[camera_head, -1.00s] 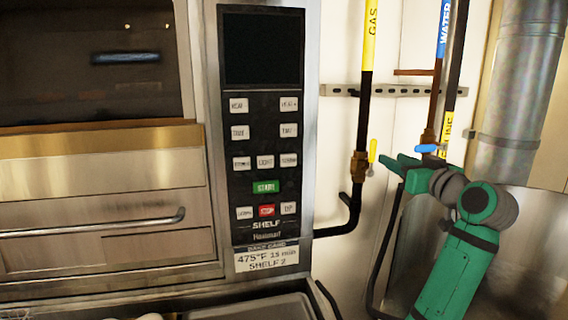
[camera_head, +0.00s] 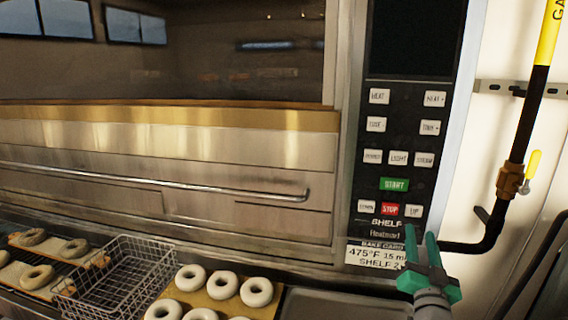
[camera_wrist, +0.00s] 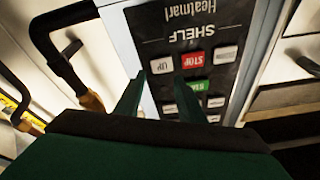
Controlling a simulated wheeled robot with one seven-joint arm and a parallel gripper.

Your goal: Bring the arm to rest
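My gripper (camera_head: 421,247) is green, in front of the lower part of the oven's control panel (camera_head: 398,131), near the bake card (camera_head: 374,256). Its two fingers point up and stand a little apart, with nothing seen between them. In the wrist view my gripper (camera_wrist: 154,97) faces the panel, which appears upside down. The UP button (camera_wrist: 161,66) and red STOP button (camera_wrist: 193,60) show just beyond the fingertips. I cannot tell whether the fingers touch the panel.
A black gas pipe with a yellow valve handle (camera_head: 533,163) runs right of the panel. The oven's long handle (camera_head: 200,187) crosses its front. Below stand a wire basket (camera_head: 118,277), a board of pale rings (camera_head: 196,298) and a rack with browner rings at left.

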